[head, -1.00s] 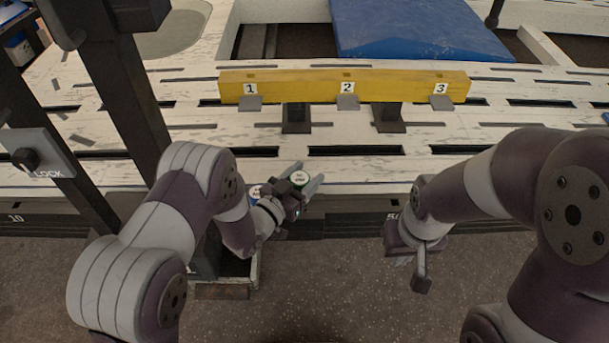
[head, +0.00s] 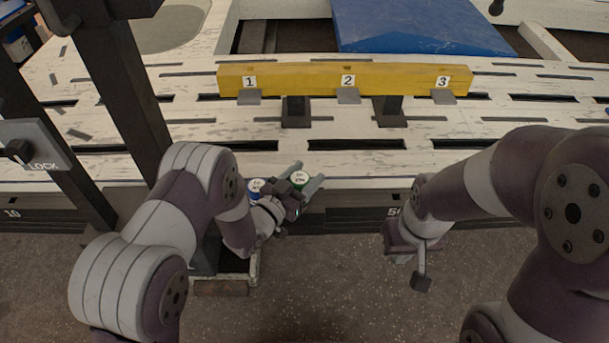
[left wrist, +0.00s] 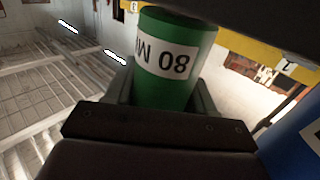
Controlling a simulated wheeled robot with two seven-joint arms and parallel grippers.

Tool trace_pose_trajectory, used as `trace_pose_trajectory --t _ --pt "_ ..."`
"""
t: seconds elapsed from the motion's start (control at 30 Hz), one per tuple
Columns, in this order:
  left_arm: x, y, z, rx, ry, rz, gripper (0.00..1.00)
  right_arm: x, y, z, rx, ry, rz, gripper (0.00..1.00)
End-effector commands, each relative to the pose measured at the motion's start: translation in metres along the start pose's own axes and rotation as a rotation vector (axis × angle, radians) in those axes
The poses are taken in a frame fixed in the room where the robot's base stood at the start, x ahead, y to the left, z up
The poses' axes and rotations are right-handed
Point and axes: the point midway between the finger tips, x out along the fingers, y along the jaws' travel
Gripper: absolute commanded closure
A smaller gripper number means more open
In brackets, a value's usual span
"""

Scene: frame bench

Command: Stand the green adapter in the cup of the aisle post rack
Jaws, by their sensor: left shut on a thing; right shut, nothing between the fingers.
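The green adapter (head: 300,182) is a short cylinder with a white top label. My left gripper (head: 303,179) is shut on it, beside the bench's near edge. A dark post and tray (head: 253,268), possibly the aisle post rack, are partly behind my left arm; no cup is visible. My right gripper (head: 421,272) is shut and empty.
The pale slotted bench (head: 400,160) runs across ahead. A dark upright with a LOCK plate (head: 38,145) stands at left. Speckled floor (head: 330,280) is open between my arms.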

Motion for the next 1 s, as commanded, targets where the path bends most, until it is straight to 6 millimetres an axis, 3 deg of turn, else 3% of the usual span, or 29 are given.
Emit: trace_pose_trajectory --t 0.17,0.2,0.3,0.57,0.67,1.0 --pt "0.0 0.0 0.005 0.001 0.002 0.0 0.9 0.004 0.0 0.001 0.0 0.0 0.0 1.0" --pt "0.0 0.0 0.005 0.001 0.002 0.0 0.43 0.004 0.0 0.001 0.0 0.0 0.0 1.0" --pt "0.0 0.0 0.004 0.001 0.002 0.0 0.16 0.004 0.0 0.0 0.0 0.0 0.0 1.0" --pt "-0.001 0.0 0.005 0.0 -0.002 0.0 0.16 0.003 0.0 0.0 0.0 0.0 0.0 1.0" --pt "-0.01 -0.001 0.003 -0.001 -0.004 -0.002 0.16 -0.002 0.0 0.0 0.0 0.0 0.0 1.0" --pt "-0.097 -0.001 0.001 -0.003 -0.003 -0.005 0.16 -0.032 0.0 -0.004 0.0 0.0 0.0 1.0"
